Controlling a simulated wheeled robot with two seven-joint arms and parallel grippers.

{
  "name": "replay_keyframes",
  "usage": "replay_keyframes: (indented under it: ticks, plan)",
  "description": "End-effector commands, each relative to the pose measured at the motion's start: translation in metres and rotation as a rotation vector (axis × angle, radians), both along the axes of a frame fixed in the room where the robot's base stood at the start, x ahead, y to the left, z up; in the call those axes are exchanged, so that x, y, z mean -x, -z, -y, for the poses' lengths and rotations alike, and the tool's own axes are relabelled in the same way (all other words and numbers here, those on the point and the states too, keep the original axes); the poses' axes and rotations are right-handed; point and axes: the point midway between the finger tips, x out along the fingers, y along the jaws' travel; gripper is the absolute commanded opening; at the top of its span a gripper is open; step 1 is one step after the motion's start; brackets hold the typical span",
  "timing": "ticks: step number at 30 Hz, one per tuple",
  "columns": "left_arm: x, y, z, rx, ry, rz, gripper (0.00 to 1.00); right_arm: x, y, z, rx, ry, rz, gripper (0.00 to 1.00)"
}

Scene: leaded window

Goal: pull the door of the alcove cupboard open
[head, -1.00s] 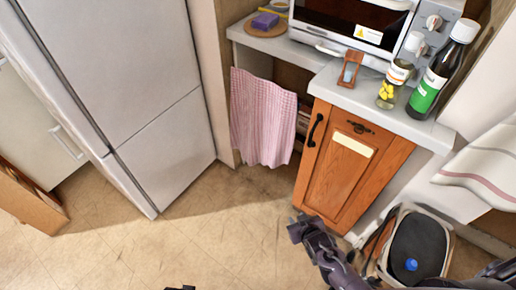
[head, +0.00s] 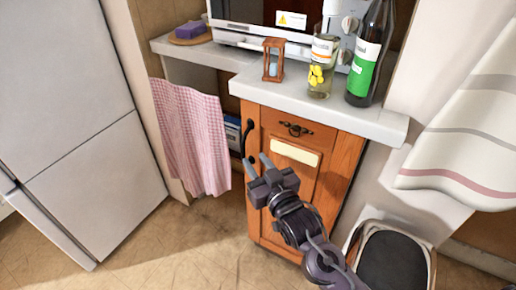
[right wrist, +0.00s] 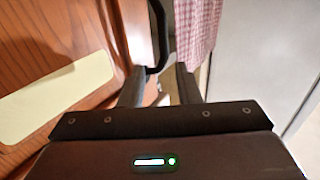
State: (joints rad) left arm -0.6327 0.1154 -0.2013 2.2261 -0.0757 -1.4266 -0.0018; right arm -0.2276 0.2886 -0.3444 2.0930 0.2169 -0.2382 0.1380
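The alcove cupboard has an orange-brown wooden door (head: 272,200), which looks shut, with a cream label and a dark ornament. Its black bow handle (head: 246,138) is upright at the door's left edge. My right gripper (head: 259,163) is in front of the door, its fingertips by the handle's lower end. In the right wrist view the fingers (right wrist: 159,85) are apart, and the handle (right wrist: 158,40) shows ahead, in line with the gap. I cannot tell whether the handle is between the fingers or touched. My left gripper is out of view.
A counter (head: 385,122) above the door bears an hourglass (head: 273,60), a jar (head: 322,68) and a dark bottle (head: 369,55). A pink checked cloth (head: 195,135) hangs left of the handle. A bin (head: 395,262) stands at lower right. Floor is free at lower left.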

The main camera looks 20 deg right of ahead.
Motion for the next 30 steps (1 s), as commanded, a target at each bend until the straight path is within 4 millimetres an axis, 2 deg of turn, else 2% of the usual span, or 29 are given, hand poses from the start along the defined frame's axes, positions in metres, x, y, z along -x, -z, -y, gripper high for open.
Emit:
replay_keyframes:
  ticks: [13, 18, 25, 26, 30]
  plan:
    - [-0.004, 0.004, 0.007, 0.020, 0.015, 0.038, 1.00, -0.063, 0.000, -0.012, 0.000, 0.001, 0.000, 0.30]
    - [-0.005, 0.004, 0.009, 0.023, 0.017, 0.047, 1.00, -0.072, 0.001, -0.014, 0.000, 0.001, -0.002, 0.30]
    - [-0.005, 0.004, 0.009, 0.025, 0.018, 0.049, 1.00, -0.073, 0.000, -0.014, 0.000, 0.000, -0.002, 0.30]
    - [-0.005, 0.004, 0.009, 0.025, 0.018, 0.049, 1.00, -0.073, 0.000, -0.014, 0.000, 0.000, -0.002, 0.28]
    - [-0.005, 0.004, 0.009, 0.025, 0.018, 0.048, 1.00, -0.073, 0.000, -0.014, 0.000, 0.000, -0.002, 0.10]
